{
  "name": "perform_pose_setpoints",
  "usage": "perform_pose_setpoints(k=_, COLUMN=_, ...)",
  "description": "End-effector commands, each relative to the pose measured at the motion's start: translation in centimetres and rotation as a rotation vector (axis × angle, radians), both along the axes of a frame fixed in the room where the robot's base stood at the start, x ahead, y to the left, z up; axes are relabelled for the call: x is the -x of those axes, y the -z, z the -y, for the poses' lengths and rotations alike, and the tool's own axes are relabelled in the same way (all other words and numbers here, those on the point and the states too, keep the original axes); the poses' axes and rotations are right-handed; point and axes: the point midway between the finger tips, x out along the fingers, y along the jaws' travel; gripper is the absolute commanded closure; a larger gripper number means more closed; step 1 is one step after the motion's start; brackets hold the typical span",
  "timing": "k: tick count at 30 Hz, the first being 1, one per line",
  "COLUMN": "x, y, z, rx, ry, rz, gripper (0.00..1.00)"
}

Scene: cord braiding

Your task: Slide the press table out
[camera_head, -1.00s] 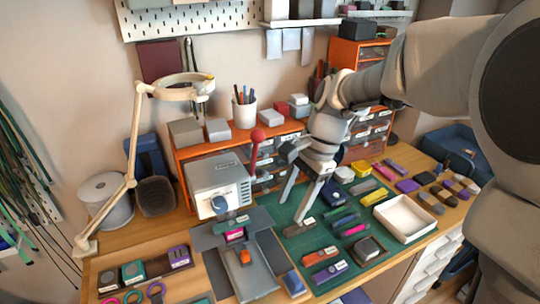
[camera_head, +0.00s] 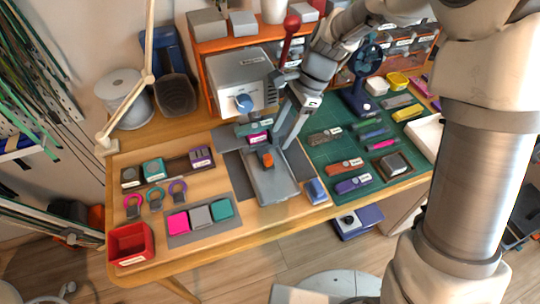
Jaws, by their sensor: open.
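The press (camera_head: 241,82) is a grey box with a blue knob and a red-ball lever (camera_head: 290,26). In front of it lies the grey press table (camera_head: 274,188), a rimmed plate reaching toward the bench's front edge. An orange block (camera_head: 266,160) stands upright on it, with a magenta piece (camera_head: 257,138) behind, near the press front. My gripper (camera_head: 282,140) is open, its two long grey fingers pointing down over the rear right part of the press table. I see nothing between the fingers. Whether a fingertip touches the table I cannot tell.
A blue block (camera_head: 315,190) sits just right of the press table. A green mat (camera_head: 325,155) with small labelled pieces lies farther right. A grey mat (camera_head: 190,233) with coloured squares and a red bin (camera_head: 131,244) lie left. A lamp arm (camera_head: 148,75) stands behind left.

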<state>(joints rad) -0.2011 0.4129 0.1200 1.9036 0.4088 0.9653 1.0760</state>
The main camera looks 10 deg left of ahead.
Motion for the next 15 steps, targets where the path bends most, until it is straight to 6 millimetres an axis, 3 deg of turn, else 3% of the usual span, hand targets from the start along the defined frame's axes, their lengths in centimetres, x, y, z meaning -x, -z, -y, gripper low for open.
perform_pose_setpoints(k=1, x=0.3, y=1.4, z=-0.4, rx=0.000, ry=-0.002, rz=-0.004, gripper=0.43)
perform_pose_setpoints(k=6, x=1.0, y=4.6, z=-1.5, rx=0.000, ry=0.000, rz=-0.002, gripper=0.43)
perform_pose_setpoints(k=15, x=1.6, y=7.5, z=-2.6, rx=0.000, ry=0.000, rz=-0.001, gripper=0.43)
